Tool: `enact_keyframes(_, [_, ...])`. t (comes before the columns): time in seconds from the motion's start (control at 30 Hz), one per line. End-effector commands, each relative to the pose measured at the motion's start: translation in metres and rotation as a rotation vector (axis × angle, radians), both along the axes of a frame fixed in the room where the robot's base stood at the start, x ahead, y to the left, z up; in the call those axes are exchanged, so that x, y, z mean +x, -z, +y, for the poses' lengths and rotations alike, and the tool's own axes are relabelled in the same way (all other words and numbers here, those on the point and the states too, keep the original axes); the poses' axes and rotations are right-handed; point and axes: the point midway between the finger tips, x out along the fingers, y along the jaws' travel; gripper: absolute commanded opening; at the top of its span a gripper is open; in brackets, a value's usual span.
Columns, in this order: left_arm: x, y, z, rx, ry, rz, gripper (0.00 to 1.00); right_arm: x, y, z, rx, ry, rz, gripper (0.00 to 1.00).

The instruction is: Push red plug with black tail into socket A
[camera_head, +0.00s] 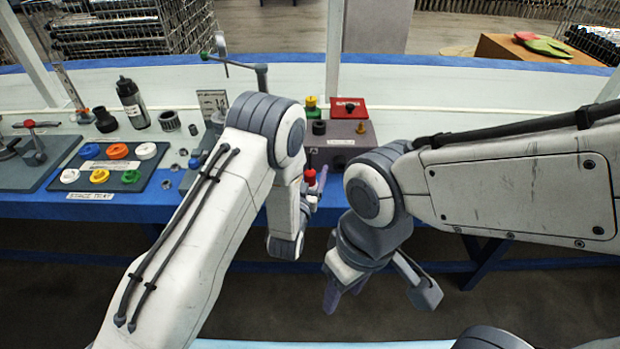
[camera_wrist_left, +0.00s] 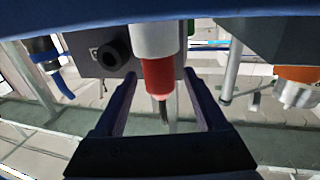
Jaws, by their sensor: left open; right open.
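The red plug (camera_wrist_left: 160,73) is in the left wrist view, below a white cylindrical part, with its dark tail (camera_wrist_left: 163,109) pointing down the picture. It stands between the spread fingers of my left gripper (camera_wrist_left: 160,80), with visible gaps on both sides. In the head view the red plug (camera_head: 310,177) shows small beside my left gripper (camera_head: 314,190), in front of the grey box (camera_head: 345,142). A black round socket (camera_wrist_left: 114,53) with a small, unclear letter plate is on the box face in the left wrist view. My right gripper (camera_head: 378,290) is open and empty, low in front of the table.
A spare tray (camera_head: 110,168) with several coloured rings lies at the left. A black bottle (camera_head: 132,103) and a dark ring part stand behind it. The white table to the box's right is largely clear.

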Motion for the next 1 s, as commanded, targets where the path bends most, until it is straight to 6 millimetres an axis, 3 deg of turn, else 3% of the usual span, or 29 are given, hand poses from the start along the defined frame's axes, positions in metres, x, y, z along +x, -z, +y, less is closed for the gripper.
enact_keyframes(0.2, [0.025,0.0,-0.005,0.001,-0.002,0.0,0.74,0.0,0.003,0.0,0.0,0.0,0.0,0.5])
enact_keyframes(0.43, [0.026,0.0,-0.005,0.001,-0.001,0.001,0.74,0.0,0.002,0.0,0.0,0.0,0.0,0.5])
enact_keyframes(0.47, [0.026,0.0,-0.005,0.001,-0.001,0.001,0.66,0.0,0.002,0.0,0.0,0.0,0.0,0.5])
enact_keyframes(0.63, [0.026,0.0,-0.005,0.001,-0.001,0.001,0.01,0.0,0.002,0.0,0.0,0.0,0.0,0.5])
enact_keyframes(1.0, [0.026,-0.004,-0.005,0.0,0.0,0.0,0.0,0.0,0.001,0.0,0.0,0.0,0.0,0.5])
